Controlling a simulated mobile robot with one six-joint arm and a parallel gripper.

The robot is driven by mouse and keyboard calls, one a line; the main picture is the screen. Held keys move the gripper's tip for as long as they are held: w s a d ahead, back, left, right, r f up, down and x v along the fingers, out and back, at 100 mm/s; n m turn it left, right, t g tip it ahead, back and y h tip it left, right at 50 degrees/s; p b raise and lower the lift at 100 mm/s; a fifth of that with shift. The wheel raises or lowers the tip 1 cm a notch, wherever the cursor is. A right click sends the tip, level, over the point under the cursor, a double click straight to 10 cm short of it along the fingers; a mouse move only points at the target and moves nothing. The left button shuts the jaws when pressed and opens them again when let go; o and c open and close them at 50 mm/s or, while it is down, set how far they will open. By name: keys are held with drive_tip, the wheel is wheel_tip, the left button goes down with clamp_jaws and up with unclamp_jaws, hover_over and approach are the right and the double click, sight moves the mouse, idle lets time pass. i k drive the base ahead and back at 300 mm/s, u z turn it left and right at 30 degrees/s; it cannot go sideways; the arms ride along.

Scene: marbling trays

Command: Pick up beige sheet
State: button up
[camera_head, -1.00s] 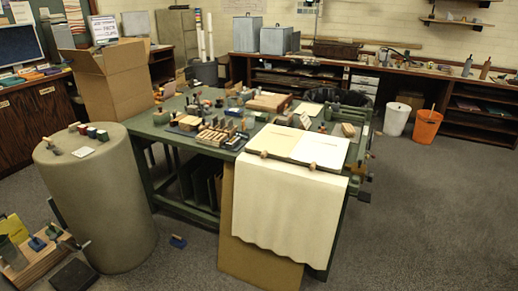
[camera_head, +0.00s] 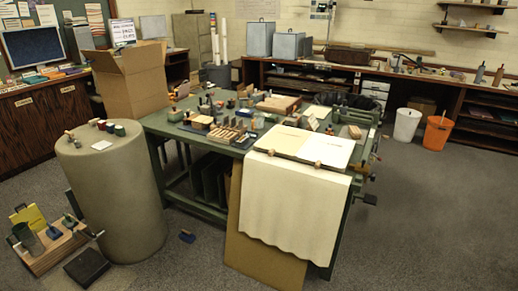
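A large beige sheet (camera_head: 294,205) hangs over the front edge of the green table (camera_head: 178,130), with its wavy lower edge above the floor. On the tabletop above it lie two paler flat sheets side by side, a cream one (camera_head: 281,139) at left and a whiter one (camera_head: 326,150) at right. A smaller cream sheet (camera_head: 317,111) lies farther back. I cannot tell which of these is meant by the beige sheet. My gripper is not in view.
A brown board (camera_head: 250,262) leans behind the hanging sheet. Stamps and blocks crowd the tabletop. A thick cylinder (camera_head: 112,200) stands at left, with a tool board (camera_head: 47,254) and a dark block (camera_head: 87,268) on the floor. The carpet at right is clear.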

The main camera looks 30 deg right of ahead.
sight(287, 141)
drive_tip(key=z, duration=0.3)
drive_tip(key=k, duration=0.2)
drive_tip(key=u, duration=2.3)
drive_tip(key=k, duration=0.2)
drive_tip(key=u, duration=1.75)
drive_tip(key=k, duration=1)
